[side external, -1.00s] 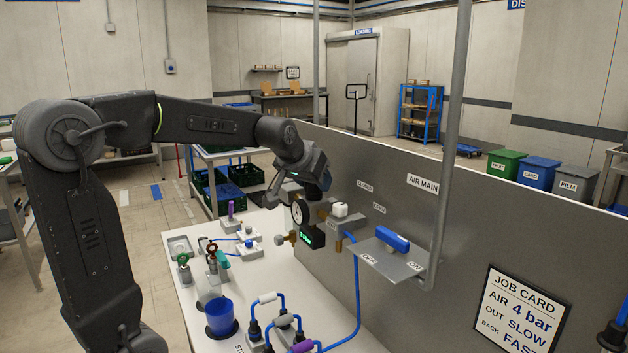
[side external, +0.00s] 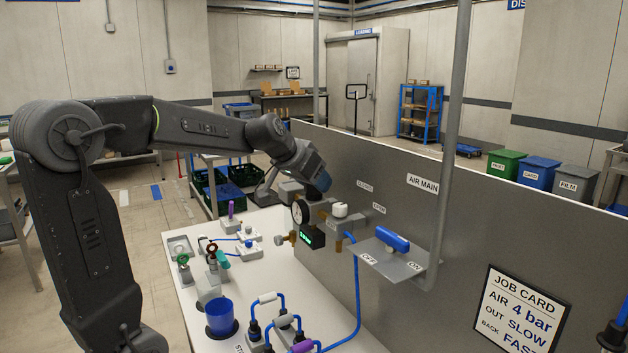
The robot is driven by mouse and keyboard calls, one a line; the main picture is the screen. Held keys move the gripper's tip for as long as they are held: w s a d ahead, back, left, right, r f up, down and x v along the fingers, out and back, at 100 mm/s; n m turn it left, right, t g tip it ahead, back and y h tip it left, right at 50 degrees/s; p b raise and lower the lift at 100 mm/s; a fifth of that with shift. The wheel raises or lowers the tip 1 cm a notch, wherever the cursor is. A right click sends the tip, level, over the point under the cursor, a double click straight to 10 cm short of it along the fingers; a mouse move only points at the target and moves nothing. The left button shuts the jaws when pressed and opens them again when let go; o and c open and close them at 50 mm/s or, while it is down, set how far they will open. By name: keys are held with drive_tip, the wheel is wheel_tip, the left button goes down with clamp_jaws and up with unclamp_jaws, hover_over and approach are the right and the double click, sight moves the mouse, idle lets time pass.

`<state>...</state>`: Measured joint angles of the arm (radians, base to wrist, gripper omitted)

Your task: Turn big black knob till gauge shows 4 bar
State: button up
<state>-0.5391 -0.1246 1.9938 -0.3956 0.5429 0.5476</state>
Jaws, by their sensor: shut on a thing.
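The round gauge (side external: 300,212) with a white dial is on the air unit at the panel. Its needle is too small to read. A small box with a green lit display (side external: 307,239) is just below it; its digits are too small to read. My gripper (side external: 301,194) reaches down from the upper left to the top of the unit, right above the gauge. It is shut on the big black knob, which is mostly hidden by the gripper and cannot be told apart from its dark parts. The job card (side external: 519,312) reads AIR 4 bar.
A white knob (side external: 340,210) is just right of the gauge. A blue lever (side external: 392,239) sits on a grey shelf between OFF and ON labels. The grey panel (side external: 480,215) stands behind. A blue cup (side external: 221,317), blue hoses and small fittings occupy the white bench (side external: 262,275).

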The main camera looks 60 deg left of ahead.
drive_tip(key=o, duration=0.9)
drive_tip(key=shift+r, duration=0.1)
drive_tip(key=v, duration=1.3)
drive_tip(key=shift+s+r, duration=0.25)
drive_tip(key=shift+s, duration=0.1)
drive_tip(key=s+d+f+m+g, duration=0.1)
drive_tip(key=s+d+f, duration=0.2)
drive_tip(key=d+f, duration=0.2)
drive_tip(key=s+d+f+m+g+h, duration=0.1)
drive_tip(key=s+d+f, duration=0.3)
drive_tip(key=d+f, duration=0.2)
drive_tip(key=s+d+f+m+g+h, duration=0.1)
drive_tip(key=s+d+f, duration=0.2)
drive_tip(key=d+f, duration=0.3)
drive_tip(key=shift+s+d+f, duration=0.2)
drive_tip(key=shift+s+f, duration=0.15)
